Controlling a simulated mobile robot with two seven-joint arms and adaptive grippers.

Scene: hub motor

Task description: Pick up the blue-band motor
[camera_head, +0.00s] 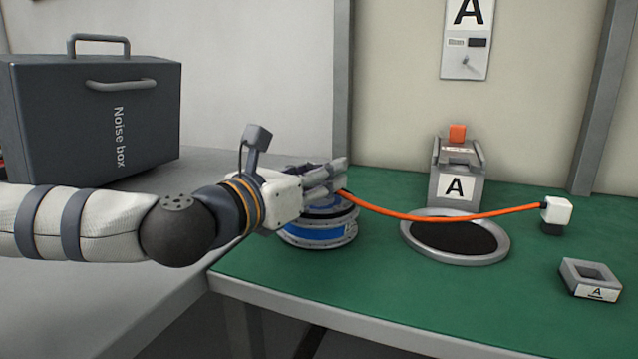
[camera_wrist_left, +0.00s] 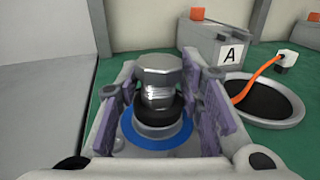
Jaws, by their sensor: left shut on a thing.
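The blue-band motor (camera_head: 318,234) is a round grey hub with a blue band, at the left end of the green bench top in the head view. My left gripper (camera_head: 328,180) is over its top, with the fingers shut on it. In the left wrist view the motor (camera_wrist_left: 158,130) shows a grey bolt-like shaft on top and a blue ring, between the two purple-padded fingers. An orange cable runs from near the motor to a white plug (camera_head: 557,211) at the right. I cannot tell whether the motor is clear of the bench. My right gripper is not in view.
A round ring with a dark pad (camera_head: 405,238) lies right of the motor, before a grey fixture marked A (camera_head: 454,187). A small grey socket marked A (camera_head: 592,279) lies at the right. A dark Noise box (camera_head: 60,110) stands at the left on a grey surface.

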